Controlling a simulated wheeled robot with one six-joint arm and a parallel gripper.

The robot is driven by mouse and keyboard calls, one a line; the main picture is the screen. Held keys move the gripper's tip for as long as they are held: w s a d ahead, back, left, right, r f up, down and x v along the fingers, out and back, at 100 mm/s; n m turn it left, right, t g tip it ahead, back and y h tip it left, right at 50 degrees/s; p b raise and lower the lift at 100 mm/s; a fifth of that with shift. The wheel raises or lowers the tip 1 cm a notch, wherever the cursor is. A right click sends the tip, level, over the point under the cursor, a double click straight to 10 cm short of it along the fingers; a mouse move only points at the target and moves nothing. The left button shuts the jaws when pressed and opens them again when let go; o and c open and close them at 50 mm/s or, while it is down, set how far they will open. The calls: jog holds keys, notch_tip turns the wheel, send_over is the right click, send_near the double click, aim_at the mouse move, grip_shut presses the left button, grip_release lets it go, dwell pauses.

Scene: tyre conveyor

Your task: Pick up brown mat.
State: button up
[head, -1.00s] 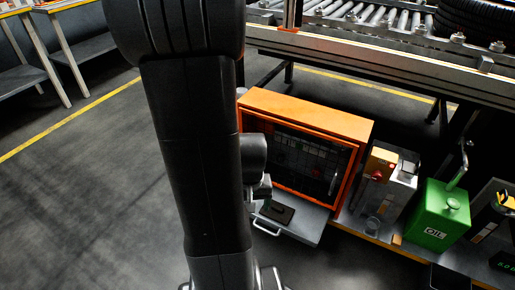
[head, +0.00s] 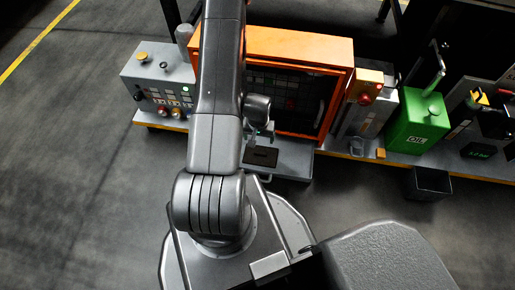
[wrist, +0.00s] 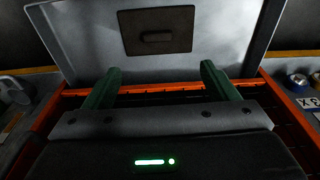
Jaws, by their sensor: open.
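The brown mat (wrist: 178,20) is a small dark rectangle lying flat on a grey pull-out shelf (wrist: 85,40) in the wrist view. A small dark oblong piece (wrist: 157,37) shows at its middle; I cannot tell whether it is part of the mat. The head view also shows the mat (head: 262,158), below the front of the orange cabinet (head: 300,45). My gripper (wrist: 160,80) is open, its two green fingers spread wide and empty. In the wrist picture the fingertips stop below the mat, apart from it. In the head view the gripper is mostly hidden by my arm.
A grey control box (head: 160,85) stands left of the cabinet. To the right are a grey unit with a red button (head: 365,100), a green oil can (head: 415,125) and a black bin (head: 430,184). Open floor (head: 80,190) lies at the left.

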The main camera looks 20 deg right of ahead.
jog(key=f, duration=0.1)
jog(key=b, duration=0.6)
send_over(261, 152)
jog(key=f, duration=0.5)
jog(key=s+a+f, duration=0.1)
jog(key=f, duration=0.2)
jog(key=shift+f, duration=0.2)
jog(key=shift+w+d+f+b, duration=0.15)
jog(key=shift+f+b, duration=0.3)
jog(key=shift+f, duration=0.45)
jog(key=shift+w+d+f+b, duration=0.1)
jog(key=shift+f+b, duration=0.3)
jog(key=shift+f, duration=0.55)
jog(key=shift+w+d+f+b, duration=0.15)
jog(key=shift+f+b, duration=0.3)
jog(key=shift+f, duration=0.45)
jog(key=shift+r, duration=0.1)
jog(key=c, duration=1.1)
